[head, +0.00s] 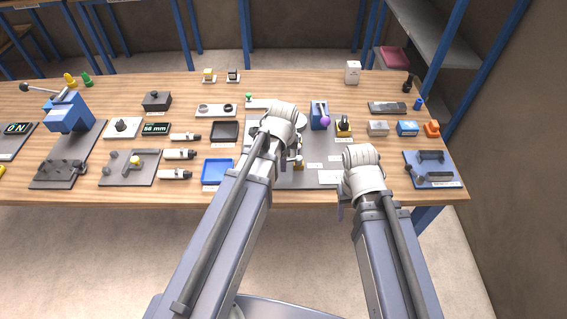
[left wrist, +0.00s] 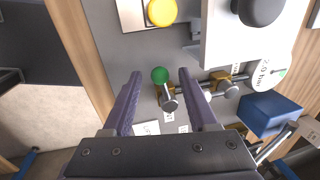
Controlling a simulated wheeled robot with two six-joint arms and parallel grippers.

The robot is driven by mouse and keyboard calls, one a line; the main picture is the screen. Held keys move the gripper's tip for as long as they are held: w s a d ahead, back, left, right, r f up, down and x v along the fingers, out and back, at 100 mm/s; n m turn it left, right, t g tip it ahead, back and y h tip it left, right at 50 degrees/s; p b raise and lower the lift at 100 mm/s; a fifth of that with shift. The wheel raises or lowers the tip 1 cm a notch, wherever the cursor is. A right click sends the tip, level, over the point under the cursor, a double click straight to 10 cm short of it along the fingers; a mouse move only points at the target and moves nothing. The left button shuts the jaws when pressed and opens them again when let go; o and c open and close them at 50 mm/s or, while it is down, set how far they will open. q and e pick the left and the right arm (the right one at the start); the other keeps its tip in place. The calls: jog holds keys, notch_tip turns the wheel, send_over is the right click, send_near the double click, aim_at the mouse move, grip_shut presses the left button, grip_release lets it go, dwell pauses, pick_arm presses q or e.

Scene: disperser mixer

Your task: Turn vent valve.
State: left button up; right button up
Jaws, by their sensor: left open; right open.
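In the left wrist view, a small valve with a green ball knob (left wrist: 159,75) and a grey metal stem (left wrist: 169,103) is on a grey panel (left wrist: 100,55). My left gripper (left wrist: 160,80) is open, with its two purple fingers on either side of the knob in the picture. I cannot tell whether either finger touches it. A second small valve with a brass body (left wrist: 222,80) is to its right. In the head view, my left wrist hides the green knob. My right gripper (head: 343,207) is open and empty near the table's front edge.
A white gauge marked 2.0 bar (left wrist: 264,73), a blue block (left wrist: 270,114) and a yellow button (left wrist: 161,12) surround the valves. In the head view, a blue tray (head: 217,171) lies left of my left arm, and a blue fixture plate (head: 433,169) lies at right.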

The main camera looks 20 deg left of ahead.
pick_arm(q)
grip_shut()
dwell(0.5)
